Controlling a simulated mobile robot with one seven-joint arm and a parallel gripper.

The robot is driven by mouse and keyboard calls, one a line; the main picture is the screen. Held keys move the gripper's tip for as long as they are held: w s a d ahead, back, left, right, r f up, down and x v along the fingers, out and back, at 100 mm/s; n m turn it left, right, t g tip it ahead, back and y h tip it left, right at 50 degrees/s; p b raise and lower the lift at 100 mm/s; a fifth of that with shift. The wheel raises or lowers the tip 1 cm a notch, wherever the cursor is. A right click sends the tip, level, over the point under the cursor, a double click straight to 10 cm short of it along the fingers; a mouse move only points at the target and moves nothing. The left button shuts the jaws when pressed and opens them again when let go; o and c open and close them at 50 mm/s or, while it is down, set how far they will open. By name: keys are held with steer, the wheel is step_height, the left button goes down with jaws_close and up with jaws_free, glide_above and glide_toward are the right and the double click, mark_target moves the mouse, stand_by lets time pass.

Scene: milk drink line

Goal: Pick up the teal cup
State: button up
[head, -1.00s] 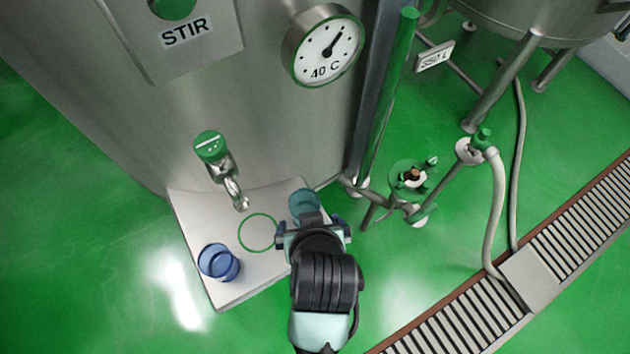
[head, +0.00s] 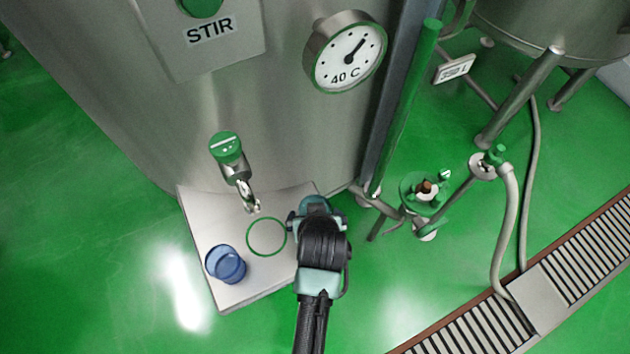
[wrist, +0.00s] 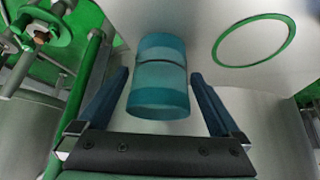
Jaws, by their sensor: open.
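The teal cup (wrist: 158,85) stands on the shelf near its right end. In the wrist view it lies between the two open fingers of my gripper (wrist: 160,92), with a gap showing on each side near the lower part. In the head view only the top of the teal cup (head: 315,203) shows, since my gripper (head: 316,218) covers most of it.
A blue cup (head: 225,264) stands at the left of the shelf (head: 243,293). A green ring (head: 266,219) marks the shelf below a tap (head: 238,170) on the steel tank. A green post (head: 404,110) and pipe valves stand to the right.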

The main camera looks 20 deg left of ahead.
steer(key=shift+c, duration=0.2)
steer(key=c, duration=1.2)
steer(key=shift+c, duration=0.2)
